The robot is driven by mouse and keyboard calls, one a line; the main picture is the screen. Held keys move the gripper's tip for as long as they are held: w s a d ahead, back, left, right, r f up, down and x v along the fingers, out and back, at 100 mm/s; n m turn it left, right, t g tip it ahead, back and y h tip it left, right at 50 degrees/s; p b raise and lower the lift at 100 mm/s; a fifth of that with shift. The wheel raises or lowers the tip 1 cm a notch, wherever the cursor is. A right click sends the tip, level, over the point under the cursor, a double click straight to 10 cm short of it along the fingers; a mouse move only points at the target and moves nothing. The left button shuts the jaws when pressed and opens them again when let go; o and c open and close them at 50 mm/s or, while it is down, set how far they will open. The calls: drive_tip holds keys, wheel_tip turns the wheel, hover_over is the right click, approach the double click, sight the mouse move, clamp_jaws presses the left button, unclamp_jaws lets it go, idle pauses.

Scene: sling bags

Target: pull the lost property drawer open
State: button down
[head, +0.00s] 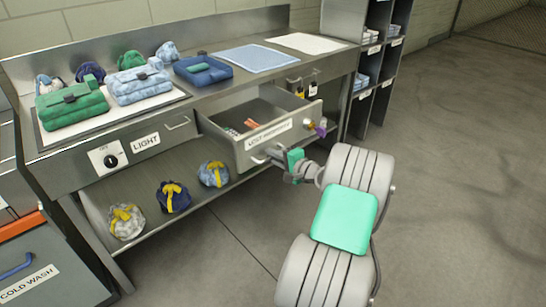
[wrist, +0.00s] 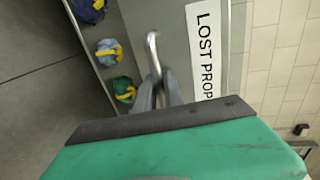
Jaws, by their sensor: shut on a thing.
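The lost property drawer (head: 238,149) stands pulled out from under the counter, and its inside shows in the head view. Small items, some orange-red, lie in it. Its front carries a label that reads "LOST PROP" in the wrist view (wrist: 205,50). My gripper (head: 268,156) is at the left part of the drawer front, shut on the bar handle (wrist: 152,50). In the wrist view the two fingers (wrist: 160,90) close around the lower end of the handle.
Bundles with yellow straps sit on the lower shelf (head: 190,200). A closed drawer labelled LIGHT (head: 146,142) is at left. A shelf unit (head: 372,75) stands at right. Open floor (head: 450,150) lies right.

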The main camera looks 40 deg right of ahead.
drive_tip(key=c, duration=1.7)
unclamp_jaws()
drive_tip(key=shift+a, duration=0.2)
drive_tip(key=shift+c, duration=0.2)
drive_tip(key=shift+o, duration=1.4)
drive_tip(key=shift+d, duration=0.15)
drive_tip(key=p+v, duration=0.1)
drive_tip(key=v, duration=0.7)
drive_tip(key=shift+w, duration=0.1)
